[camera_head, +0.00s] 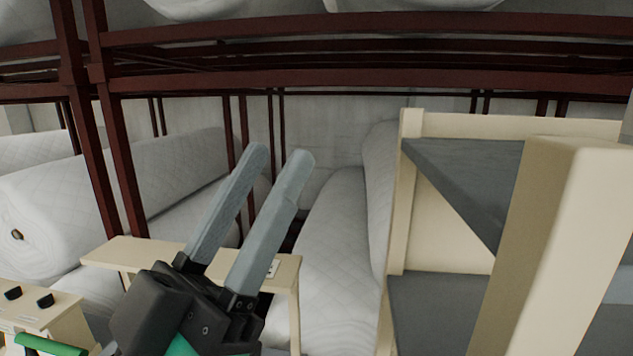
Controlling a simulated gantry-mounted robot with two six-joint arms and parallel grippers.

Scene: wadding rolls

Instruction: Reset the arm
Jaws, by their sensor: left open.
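My left gripper (279,168) is in the lower middle of the head view. Its two long grey fingers point up and to the right, with a gap between them and nothing held. Its dark body (190,305) is at the bottom, in front of a small cream-coloured table (120,252). My right gripper does not show in this view.
Dark red racks (380,76) cross the back. White quilted rolls lie at the left (45,215) and in the middle (340,240). A cream shelf unit with grey shelves (440,300) fills the right. A cream box with black knobs (45,322) is at lower left.

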